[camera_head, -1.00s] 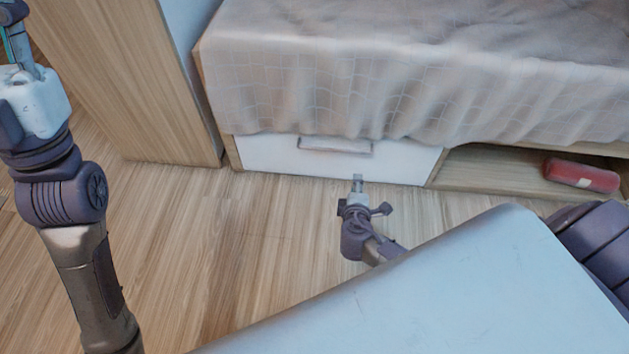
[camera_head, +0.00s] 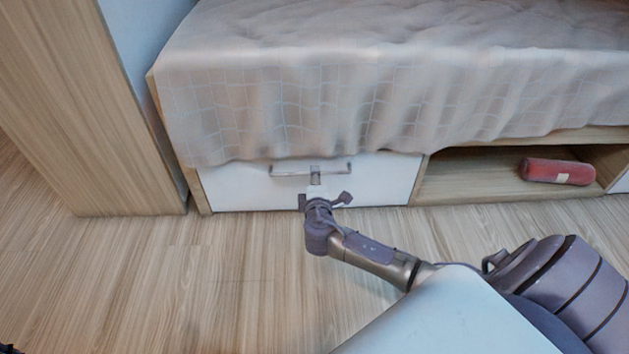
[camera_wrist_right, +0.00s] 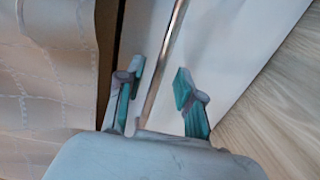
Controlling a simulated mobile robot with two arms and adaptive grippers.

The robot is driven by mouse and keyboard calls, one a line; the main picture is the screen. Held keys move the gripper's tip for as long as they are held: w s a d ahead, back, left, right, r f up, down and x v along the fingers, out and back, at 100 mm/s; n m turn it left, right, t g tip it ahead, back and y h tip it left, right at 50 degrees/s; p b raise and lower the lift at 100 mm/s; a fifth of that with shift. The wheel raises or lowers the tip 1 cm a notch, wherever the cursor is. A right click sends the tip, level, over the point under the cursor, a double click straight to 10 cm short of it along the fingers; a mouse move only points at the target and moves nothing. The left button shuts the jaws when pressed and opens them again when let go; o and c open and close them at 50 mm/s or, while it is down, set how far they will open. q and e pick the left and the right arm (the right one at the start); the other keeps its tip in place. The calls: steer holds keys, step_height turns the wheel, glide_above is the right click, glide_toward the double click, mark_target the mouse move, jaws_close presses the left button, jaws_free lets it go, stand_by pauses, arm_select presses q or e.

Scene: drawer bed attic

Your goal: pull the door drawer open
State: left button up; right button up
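The white drawer front (camera_head: 235,188) is set in the bed base under the hanging blanket and looks shut. Its metal bar handle (camera_head: 285,172) runs across the upper part of the front. My right gripper (camera_head: 316,174) is at the middle of the handle. In the right wrist view, the right gripper (camera_wrist_right: 160,90) has its two teal-padded fingers apart, with the handle bar (camera_wrist_right: 165,65) running between them. A gap shows between the bar and the right-hand finger.
The blanket (camera_head: 330,95) hangs down to the drawer's top edge. An open cubby (camera_head: 470,178) right of the drawer holds a red cylinder (camera_head: 557,172). A wooden cabinet (camera_head: 95,110) stands at the left. The wood floor (camera_head: 170,280) before the drawer is clear.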

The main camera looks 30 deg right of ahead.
steer(key=shift+b+x, duration=0.45)
steer(key=shift+x, duration=0.95)
steer(key=shift+a, duration=0.1)
jaws_close()
